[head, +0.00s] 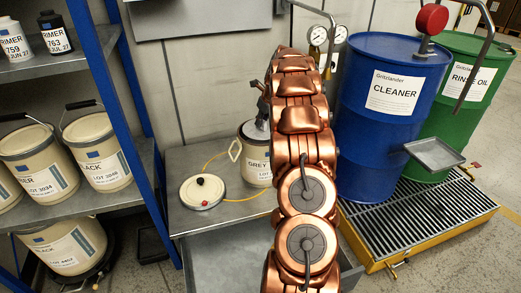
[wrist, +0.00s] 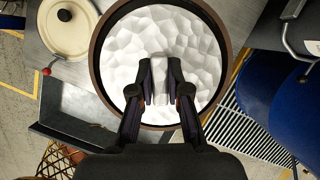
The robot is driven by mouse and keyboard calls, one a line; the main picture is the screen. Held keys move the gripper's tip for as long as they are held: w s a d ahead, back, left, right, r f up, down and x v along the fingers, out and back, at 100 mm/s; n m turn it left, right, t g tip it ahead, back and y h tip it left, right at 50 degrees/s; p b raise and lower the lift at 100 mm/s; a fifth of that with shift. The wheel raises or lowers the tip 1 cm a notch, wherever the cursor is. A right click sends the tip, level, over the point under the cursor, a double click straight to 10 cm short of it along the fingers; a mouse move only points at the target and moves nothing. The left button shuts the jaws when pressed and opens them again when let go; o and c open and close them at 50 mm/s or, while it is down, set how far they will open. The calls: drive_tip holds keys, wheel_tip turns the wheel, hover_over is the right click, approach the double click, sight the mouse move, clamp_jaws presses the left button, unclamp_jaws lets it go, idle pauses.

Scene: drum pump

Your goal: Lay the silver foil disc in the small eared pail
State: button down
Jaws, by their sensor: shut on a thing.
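The silver foil disc (wrist: 198,40) fills the middle of the wrist view, pale and crinkled inside a dark brown ring. My gripper (wrist: 159,72) is shut on a pale upright tab at the disc's middle. The small eared pail (head: 258,172), cream with a label reading GREY, stands on the bench in the head view, an ear at its left. My arm hides its right side. Something grey shows at its mouth, partly behind my arm. I cannot tell whether the brown ring is the pail's rim, or how deep the disc sits.
A cream lid (head: 202,191) with a dark knob and a red ball lies on the bench (head: 185,218) left of the pail. A blue drum (head: 385,130) and a green drum (head: 470,100) stand right on a yellow-edged grating. A shelf (head: 135,185) holds several tins at left.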

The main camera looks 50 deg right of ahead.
sight(266, 130)
wheel_tip(266, 130, down, 10)
drive_tip(key=shift+r+b, duration=0.15)
drive_tip(key=shift+b, duration=0.55)
drive_tip(key=shift+a, duration=0.1)
drive_tip(key=c, duration=1.1)
unclamp_jaws()
drive_tip(key=shift+c, duration=0.2)
drive_tip(key=p+v, duration=0.1)
drive_tip(key=v, duration=1.1)
drive_tip(key=shift+r+p, duration=0.1)
drive_tip(key=shift+p, duration=0.25)
